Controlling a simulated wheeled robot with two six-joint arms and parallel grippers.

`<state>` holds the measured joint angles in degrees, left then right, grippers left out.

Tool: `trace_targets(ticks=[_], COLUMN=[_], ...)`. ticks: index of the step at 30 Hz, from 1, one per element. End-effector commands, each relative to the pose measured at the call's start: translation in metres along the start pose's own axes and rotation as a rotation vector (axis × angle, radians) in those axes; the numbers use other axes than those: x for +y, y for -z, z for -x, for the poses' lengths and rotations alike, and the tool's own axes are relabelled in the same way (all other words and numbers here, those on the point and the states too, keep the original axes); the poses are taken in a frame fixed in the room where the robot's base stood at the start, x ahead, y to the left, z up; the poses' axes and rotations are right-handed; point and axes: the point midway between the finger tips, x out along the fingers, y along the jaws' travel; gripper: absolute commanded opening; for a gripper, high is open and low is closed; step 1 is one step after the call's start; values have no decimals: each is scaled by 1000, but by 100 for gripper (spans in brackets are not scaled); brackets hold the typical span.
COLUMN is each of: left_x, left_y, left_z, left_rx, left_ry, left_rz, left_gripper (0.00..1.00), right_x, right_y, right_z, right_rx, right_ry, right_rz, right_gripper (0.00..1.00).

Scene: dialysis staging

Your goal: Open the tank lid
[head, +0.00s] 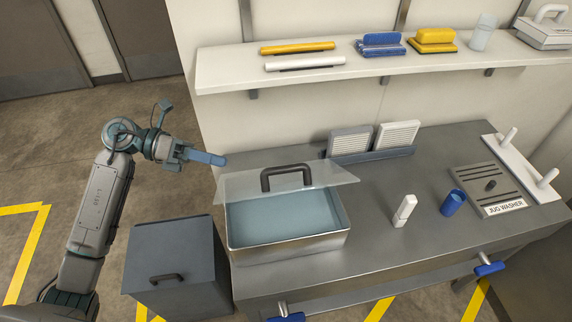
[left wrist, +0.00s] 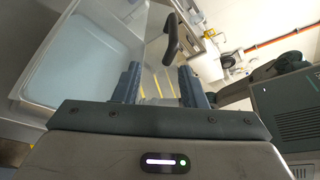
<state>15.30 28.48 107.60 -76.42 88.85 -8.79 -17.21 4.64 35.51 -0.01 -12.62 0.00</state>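The tank (head: 290,245) is a metal box with pale blue liquid on the counter. Its clear lid (head: 240,186) is tilted up at the back, leaving the liquid exposed. A dark handle (head: 286,169) is on the lid. My left gripper (head: 210,157) is in the air to the left of the lid, apart from it. In the left wrist view, its two fingers (left wrist: 160,85) are spread with nothing between them; the lid handle (left wrist: 173,36) shows beyond them and the tank (left wrist: 75,60) is at the left. My right gripper is not in view.
A dark bin (head: 177,262) stands left of the counter (head: 375,240). A white bottle (head: 404,211), a blue cup (head: 453,203) and a jug washer (head: 492,188) are to the right. A rack with white panels (head: 372,153) is behind. A shelf (head: 225,75) runs above.

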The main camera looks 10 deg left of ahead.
Motion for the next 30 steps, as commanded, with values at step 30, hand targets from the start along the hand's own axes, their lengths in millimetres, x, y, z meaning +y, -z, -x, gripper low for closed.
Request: trace_targets(ticks=[30], left_x=[-24], left_y=[-21], left_z=[-144], left_rx=[-5], left_ry=[5], left_rz=[2], left_gripper=[38], right_x=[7], right_y=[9], right_z=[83], right_rx=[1], right_ry=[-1], right_rz=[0], right_gripper=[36])
